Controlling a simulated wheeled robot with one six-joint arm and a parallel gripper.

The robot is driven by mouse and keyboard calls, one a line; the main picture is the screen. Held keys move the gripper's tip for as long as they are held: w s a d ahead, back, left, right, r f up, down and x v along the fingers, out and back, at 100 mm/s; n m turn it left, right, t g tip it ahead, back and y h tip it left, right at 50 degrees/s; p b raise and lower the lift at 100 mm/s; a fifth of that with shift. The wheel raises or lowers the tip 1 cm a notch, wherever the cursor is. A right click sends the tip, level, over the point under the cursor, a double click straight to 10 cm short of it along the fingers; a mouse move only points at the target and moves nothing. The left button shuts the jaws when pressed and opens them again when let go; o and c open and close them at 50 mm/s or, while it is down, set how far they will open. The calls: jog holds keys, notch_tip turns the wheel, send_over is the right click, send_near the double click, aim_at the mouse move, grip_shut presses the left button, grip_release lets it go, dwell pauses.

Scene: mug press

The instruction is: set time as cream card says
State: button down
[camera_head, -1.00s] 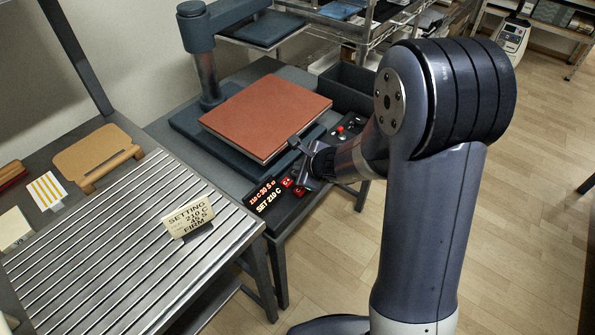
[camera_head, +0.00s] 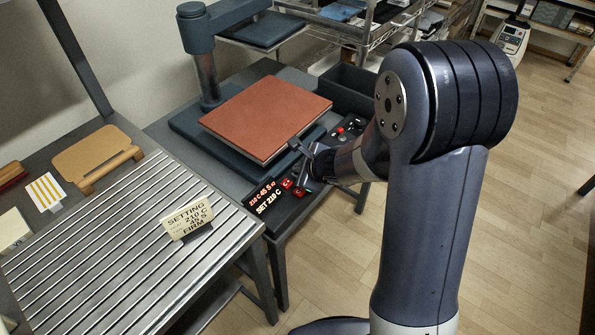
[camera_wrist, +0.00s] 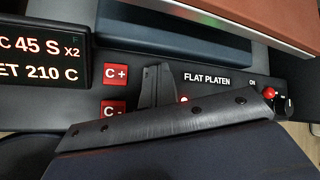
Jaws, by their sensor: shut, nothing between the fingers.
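The cream card (camera_head: 187,218) stands on the slatted table and reads SETTING, 210 C, 45 S, FIRM. The press display (camera_head: 264,198) reads 210 C, 45 S, x2 over SET 210 C; the wrist view shows its right part (camera_wrist: 42,60), with a small F at the top. The red C+ button (camera_wrist: 115,74) and C- button (camera_wrist: 113,107) sit right of the display. My gripper (camera_wrist: 158,78) is shut and empty, over the panel between these buttons and the FLAT PLATEN label. Its arm hides part of the panel; I cannot tell whether the tips touch a button.
The press's brown-topped platen (camera_head: 265,115) overhangs the panel just behind my gripper. The slatted table (camera_head: 110,250) is left, with a tan board (camera_head: 97,157).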

jog(key=shift+r+p, duration=0.4)
jog(key=shift+r, duration=0.3)
notch_tip(320, 180, up, 5)
jog(key=p, duration=0.4)
dwell(1.4)
notch_tip(320, 180, down, 2)
jog(key=shift+b, duration=0.7)
jog(key=shift+r+p, duration=0.4)
jog(key=shift+p, duration=0.85)
notch_tip(320, 180, up, 5)
jog(key=p, duration=0.4)
